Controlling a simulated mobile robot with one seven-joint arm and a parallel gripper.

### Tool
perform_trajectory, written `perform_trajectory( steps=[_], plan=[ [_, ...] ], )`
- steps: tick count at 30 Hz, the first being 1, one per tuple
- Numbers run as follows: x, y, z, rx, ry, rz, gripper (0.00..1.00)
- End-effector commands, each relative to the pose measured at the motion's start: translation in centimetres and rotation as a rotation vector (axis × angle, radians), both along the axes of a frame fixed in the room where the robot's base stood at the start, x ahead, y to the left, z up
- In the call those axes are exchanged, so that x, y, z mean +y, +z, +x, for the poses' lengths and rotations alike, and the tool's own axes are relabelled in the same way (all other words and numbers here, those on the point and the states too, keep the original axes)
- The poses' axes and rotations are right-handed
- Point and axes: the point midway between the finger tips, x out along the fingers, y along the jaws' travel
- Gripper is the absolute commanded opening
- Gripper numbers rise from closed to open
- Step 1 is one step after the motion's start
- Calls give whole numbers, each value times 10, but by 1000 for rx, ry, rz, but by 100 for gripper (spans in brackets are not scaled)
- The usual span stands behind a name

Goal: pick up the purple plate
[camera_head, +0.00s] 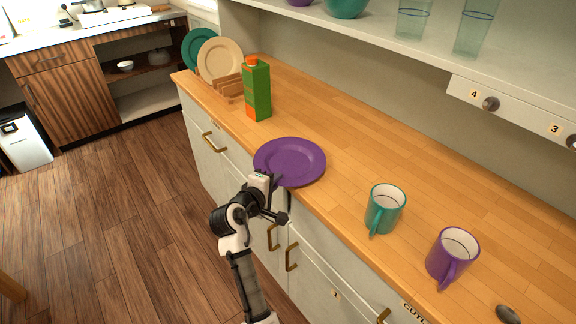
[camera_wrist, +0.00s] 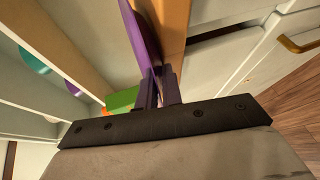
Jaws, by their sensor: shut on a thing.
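The purple plate (camera_head: 291,160) lies about flat at the front edge of the wooden counter, its near rim reaching to that edge. My gripper (camera_head: 276,184) is at the plate's near left rim, shut on it. In the wrist view the plate (camera_wrist: 140,40) shows nearly edge-on, running down to between the fingers (camera_wrist: 159,88). The wooden counter edge (camera_wrist: 173,30) is right beside it there. I cannot tell whether the plate is clear of the counter.
A green carton (camera_head: 257,92) stands behind the plate, near a rack (camera_head: 229,86) with a cream plate (camera_head: 219,60) and a teal plate (camera_head: 196,47). A teal mug (camera_head: 384,209) and a purple mug (camera_head: 452,256) stand to the right. A shelf (camera_head: 400,50) overhangs the counter's back.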

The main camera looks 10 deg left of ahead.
Motion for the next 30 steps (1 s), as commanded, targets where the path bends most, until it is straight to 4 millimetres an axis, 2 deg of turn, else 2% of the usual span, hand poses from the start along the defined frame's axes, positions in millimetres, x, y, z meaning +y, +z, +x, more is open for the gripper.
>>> perform_trajectory(
  steps=[8, 14, 17, 24, 30],
  plan=[
    [0, 8, 0, -5, 0, 2, 0],
    [0, 34, 0, -8, 0, 3, 0],
    [0, 58, 1, -10, 0, 5, 0],
    [0, 130, 0, -10, 0, 5, 0],
    [0, 171, 0, -7, -1, 3, 0]
  ],
)
